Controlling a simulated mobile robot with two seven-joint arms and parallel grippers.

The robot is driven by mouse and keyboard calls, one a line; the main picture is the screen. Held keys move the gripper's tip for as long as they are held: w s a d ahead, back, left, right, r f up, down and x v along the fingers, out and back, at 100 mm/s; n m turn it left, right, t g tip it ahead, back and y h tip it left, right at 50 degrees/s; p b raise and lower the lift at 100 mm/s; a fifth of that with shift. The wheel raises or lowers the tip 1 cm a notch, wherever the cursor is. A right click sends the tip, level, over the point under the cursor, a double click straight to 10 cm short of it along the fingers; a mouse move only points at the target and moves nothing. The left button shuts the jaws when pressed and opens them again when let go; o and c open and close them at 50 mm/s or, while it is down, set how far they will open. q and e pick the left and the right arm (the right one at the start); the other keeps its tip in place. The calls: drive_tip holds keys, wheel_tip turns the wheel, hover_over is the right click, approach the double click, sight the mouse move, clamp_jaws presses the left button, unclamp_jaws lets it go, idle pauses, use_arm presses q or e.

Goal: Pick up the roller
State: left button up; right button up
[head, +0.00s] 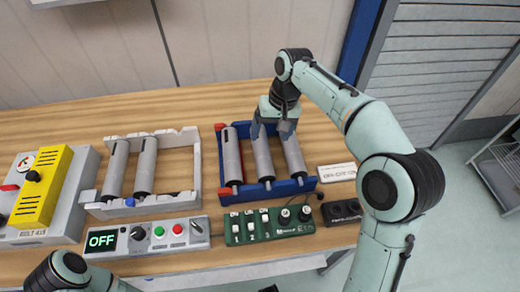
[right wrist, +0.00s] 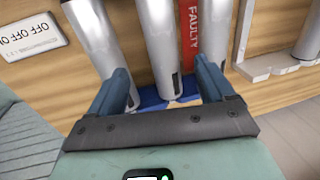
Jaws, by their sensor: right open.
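Three grey cylindrical rollers lie side by side in a blue rack (head: 310,183) with red parts on its left side: a left roller (head: 231,160), a middle roller (head: 264,160) and a right roller (head: 294,156). My right gripper (head: 272,128) is open above the far part of this rack. In the right wrist view my gripper (right wrist: 161,80) has its fingers apart, with the middle roller (right wrist: 160,45) lined up between them. I cannot tell whether the fingers touch it. My left arm shows at the lower left, but its gripper is out of view.
A grey rack (head: 178,135) with two rollers stands left of the blue rack. A red FAULTY label (right wrist: 192,32) is beside the blue rack's rollers. Control boxes, including a green one (head: 268,226) and one reading OFF (head: 145,238), line the front.

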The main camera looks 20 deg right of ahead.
sight(264, 148)
drive_tip(key=f, duration=0.3)
drive_tip(key=shift+a+f, duration=0.1)
drive_tip(key=shift+a, duration=0.2)
drive_tip(key=shift+w+a+f+b, duration=0.2)
drive_tip(key=shift+f, duration=0.8)
drive_tip(key=shift+w+a+f+b, duration=0.15)
drive_tip(key=shift+w+a+f, duration=0.1)
drive_tip(key=shift+f, duration=0.75)
drive_tip(key=shift+w+a+f+b, duration=0.2)
drive_tip(key=shift+f, duration=0.8)
use_arm(q)
drive_tip(key=shift+s+f, duration=0.25)
drive_tip(key=shift+f, duration=0.5)
use_arm(e)
drive_tip(key=c, duration=1.4)
drive_tip(key=shift+r, duration=0.1)
use_arm(q)
drive_tip(key=w+r+p, duration=0.3)
drive_tip(key=r+p, duration=0.2)
drive_tip(key=shift+r, duration=0.4)
use_arm(e)
wheel_tip(264, 148, up, 20)
